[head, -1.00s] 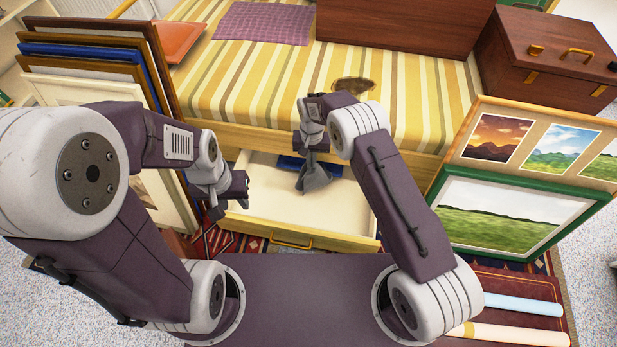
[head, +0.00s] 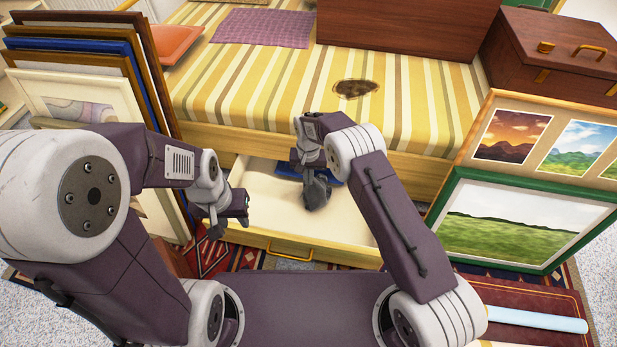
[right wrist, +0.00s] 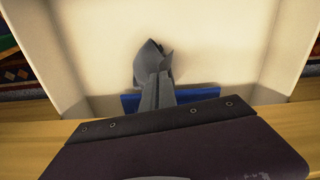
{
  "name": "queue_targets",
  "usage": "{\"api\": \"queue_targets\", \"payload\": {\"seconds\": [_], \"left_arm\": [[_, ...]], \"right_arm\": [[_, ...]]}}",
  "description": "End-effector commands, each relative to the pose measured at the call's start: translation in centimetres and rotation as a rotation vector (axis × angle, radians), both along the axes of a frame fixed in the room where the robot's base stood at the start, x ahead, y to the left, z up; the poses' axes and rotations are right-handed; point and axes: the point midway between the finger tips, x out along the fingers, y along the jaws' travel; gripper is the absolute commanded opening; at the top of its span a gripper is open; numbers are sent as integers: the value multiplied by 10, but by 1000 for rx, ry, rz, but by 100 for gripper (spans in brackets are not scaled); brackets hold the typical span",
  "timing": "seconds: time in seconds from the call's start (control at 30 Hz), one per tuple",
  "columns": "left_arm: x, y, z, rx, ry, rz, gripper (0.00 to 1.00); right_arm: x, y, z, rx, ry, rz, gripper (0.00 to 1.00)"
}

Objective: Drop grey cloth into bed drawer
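The grey cloth (head: 317,193) hangs crumpled from my right gripper (head: 312,172), over the inside of the pulled-out bed drawer (head: 278,203). In the right wrist view the cloth (right wrist: 150,62) sticks out beyond the gripper's fingers (right wrist: 157,90), which are closed together on it. Pale drawer floor lies around it; I cannot tell whether the cloth touches the floor. My left gripper (head: 230,222) is empty at the drawer's left front, its fingers apart.
A flat blue thing (head: 288,167) lies at the back of the drawer. The striped bed (head: 240,90) with a dark stain (head: 355,89) is behind. Framed prints lean at left (head: 62,78) and right (head: 520,222). A patterned rug (head: 215,253) lies in front.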

Motion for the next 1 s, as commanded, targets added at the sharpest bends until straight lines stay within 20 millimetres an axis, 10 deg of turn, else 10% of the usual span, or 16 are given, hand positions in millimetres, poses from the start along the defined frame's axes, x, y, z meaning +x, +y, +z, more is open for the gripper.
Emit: {"api": "queue_targets", "payload": {"seconds": [0.1, 0.2, 0.47, 0.57, 0.8, 0.9, 1.0], "left_arm": [[0, 0, 2, 0, 0, 0, 36], [0, 0, 2, 0, 0, 0, 36], [0, 0, 2, 0, 0, 0, 36], [0, 0, 2, 0, 0, 0, 36], [0, 0, 1, 0, 0, 0, 36], [0, 0, 1, 0, 0, 0, 36], [0, 0, 1, 0, 0, 0, 36]], "right_arm": [[0, 0, 2, 0, 0, 0, 0], [0, 0, 2, 0, 0, 0, 27], [0, 0, 2, 0, 0, 0, 30], [0, 0, 1, 0, 0, 0, 55], [0, 0, 1, 0, 0, 0, 57], [0, 0, 1, 0, 0, 0, 85], [0, 0, 1, 0, 0, 0, 87]]}}
